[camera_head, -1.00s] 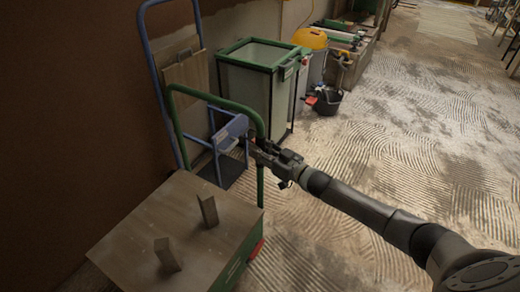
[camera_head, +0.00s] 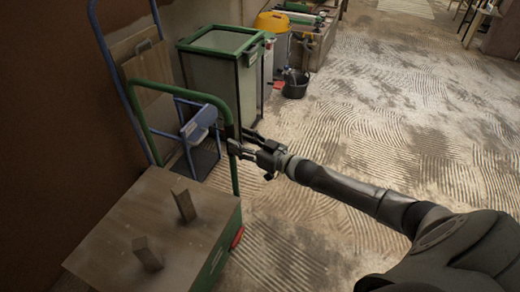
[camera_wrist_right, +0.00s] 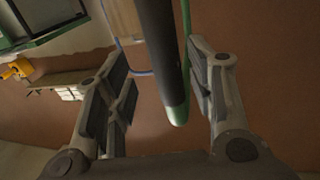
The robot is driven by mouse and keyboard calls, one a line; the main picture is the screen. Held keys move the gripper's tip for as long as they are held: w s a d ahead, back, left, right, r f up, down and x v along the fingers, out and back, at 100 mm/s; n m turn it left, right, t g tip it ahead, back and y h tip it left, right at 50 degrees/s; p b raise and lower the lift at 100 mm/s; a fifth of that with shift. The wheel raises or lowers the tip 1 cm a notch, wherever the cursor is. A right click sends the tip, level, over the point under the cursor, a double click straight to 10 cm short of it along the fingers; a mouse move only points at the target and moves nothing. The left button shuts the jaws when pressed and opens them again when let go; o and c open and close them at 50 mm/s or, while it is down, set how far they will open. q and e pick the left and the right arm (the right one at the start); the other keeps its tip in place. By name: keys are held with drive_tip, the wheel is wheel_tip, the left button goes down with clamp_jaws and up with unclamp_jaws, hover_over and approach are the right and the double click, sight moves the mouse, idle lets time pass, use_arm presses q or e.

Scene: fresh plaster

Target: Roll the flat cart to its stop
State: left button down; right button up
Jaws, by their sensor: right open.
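The flat cart has a wooden deck (camera_head: 150,225) with two small wooden blocks standing up from it, and a green tubular handle (camera_head: 185,90) at its far end. My right gripper (camera_head: 236,143) is at the handle's right upright. In the right wrist view, a dark section of the handle (camera_wrist_right: 160,50) with a green lower part stands between the two spread fingers (camera_wrist_right: 165,95). The fingers are open and a gap shows on each side of the bar. My left gripper is not in view. The cart's wheels and stop cannot be made out.
A blue hand truck (camera_head: 112,65) leans at the brown wall behind the cart. A green-framed bin (camera_head: 218,42), a yellow-topped container (camera_head: 272,22) and a black bucket (camera_head: 295,88) stand beyond.

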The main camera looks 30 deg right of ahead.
drive_tip(key=v, duration=0.7)
drive_tip(key=shift+s, duration=0.15)
drive_tip(key=shift+d, duration=0.15)
